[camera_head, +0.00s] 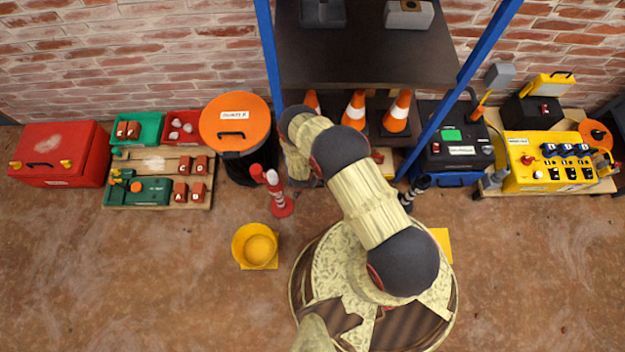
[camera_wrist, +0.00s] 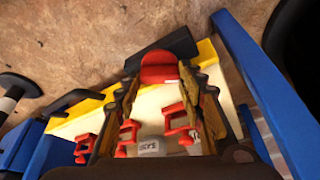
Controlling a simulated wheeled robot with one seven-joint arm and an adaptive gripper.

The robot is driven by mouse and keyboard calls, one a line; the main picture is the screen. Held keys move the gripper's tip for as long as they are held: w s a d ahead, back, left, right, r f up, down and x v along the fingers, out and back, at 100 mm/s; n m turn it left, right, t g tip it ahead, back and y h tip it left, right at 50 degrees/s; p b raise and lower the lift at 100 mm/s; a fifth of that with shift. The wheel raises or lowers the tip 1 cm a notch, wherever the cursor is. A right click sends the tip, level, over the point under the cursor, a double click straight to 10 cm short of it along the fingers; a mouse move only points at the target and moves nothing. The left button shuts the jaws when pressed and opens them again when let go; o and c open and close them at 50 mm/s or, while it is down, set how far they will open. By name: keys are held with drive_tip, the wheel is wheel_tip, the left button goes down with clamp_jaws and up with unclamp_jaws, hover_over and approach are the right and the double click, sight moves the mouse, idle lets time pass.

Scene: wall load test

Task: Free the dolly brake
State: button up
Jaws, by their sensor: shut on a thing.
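The dolly (camera_wrist: 108,120) shows in the wrist view as a cream deck with a yellow edge, red clamp-like brackets and a small printed label. A rounded red piece, seemingly the brake lever (camera_wrist: 160,68), stands at its far edge in front of a dark bar. My gripper (camera_wrist: 160,78) is shut on this red piece, a brown finger on each side. In the head view my arm hides the gripper and most of the dolly; only a small cream and red part (camera_head: 386,166) shows beside the arm, under the shelf.
Blue shelf posts (camera_head: 462,85) stand close on both sides, with traffic cones (camera_head: 397,112) on the low shelf. A red-and-white post (camera_head: 279,195) and a yellow bucket (camera_head: 254,246) stand left of my arm. Floor is clear at the front left and right.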

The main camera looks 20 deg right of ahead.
idle(0.4)
drive_tip(key=o, duration=1)
drive_tip(key=shift+o, duration=0.9)
drive_tip(key=v, duration=1.2)
drive_tip(key=shift+c, duration=0.2)
